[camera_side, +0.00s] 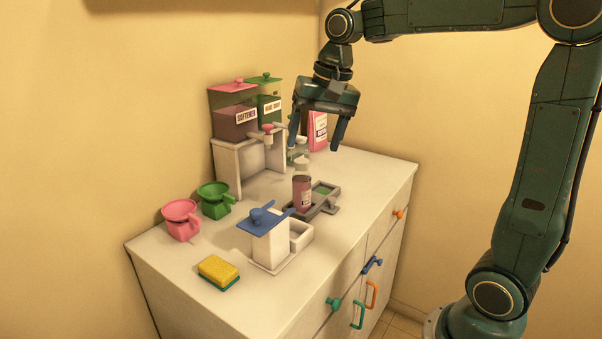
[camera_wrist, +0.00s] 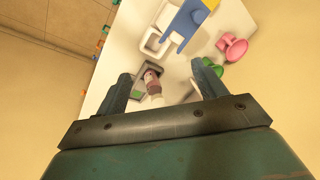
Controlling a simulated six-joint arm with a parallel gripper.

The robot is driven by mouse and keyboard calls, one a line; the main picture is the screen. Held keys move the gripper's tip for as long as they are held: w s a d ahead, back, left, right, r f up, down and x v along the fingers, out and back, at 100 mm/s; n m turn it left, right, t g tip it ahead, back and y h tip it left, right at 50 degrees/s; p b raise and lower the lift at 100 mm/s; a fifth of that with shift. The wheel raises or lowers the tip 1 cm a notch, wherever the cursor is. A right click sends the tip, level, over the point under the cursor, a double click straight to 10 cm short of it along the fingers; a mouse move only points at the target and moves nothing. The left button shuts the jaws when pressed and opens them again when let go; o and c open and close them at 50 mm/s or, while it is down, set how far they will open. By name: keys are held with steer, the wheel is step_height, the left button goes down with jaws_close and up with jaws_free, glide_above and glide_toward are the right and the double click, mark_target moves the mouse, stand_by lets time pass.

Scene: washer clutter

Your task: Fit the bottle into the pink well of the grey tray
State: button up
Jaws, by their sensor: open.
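The bottle (camera_side: 302,195), dark reddish with a pale label, stands upright at the left end of the grey tray (camera_side: 330,208). It also shows in the wrist view (camera_wrist: 152,84), over the grey tray (camera_wrist: 141,72). A green well (camera_side: 323,190) shows in the tray beside the bottle. The pink well is not visible. I cannot tell whether the bottle's base is seated in a well or only on the tray. My gripper (camera_side: 317,140) is open and empty, well above and behind the bottle in the side view. Its fingers also show spread in the wrist view (camera_wrist: 161,76).
A white stand (camera_side: 228,166) with softener and hand soap dispensers is at the back, near a pink container (camera_side: 318,128). Pink (camera_side: 181,220) and green (camera_side: 214,201) cups stand left. A blue-topped white holder (camera_side: 270,245) and yellow sponge (camera_side: 217,270) are in front. Small white items lie below my gripper.

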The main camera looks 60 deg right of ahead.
steer(key=s+a+f+n+t, duration=0.1)
steer(key=s+n, duration=0.3)
steer(key=s, duration=0.5)
steer(key=s+a+f+n+t, duration=0.1)
steer(key=s+a+f+n, duration=0.3)
steer(key=s, duration=0.6)
steer(key=shift+f+n+t+h, duration=0.15)
steer(key=shift+n+t+h, duration=0.15)
steer(key=shift+t, duration=0.1)
steer(key=shift+w+a, duration=0.1)
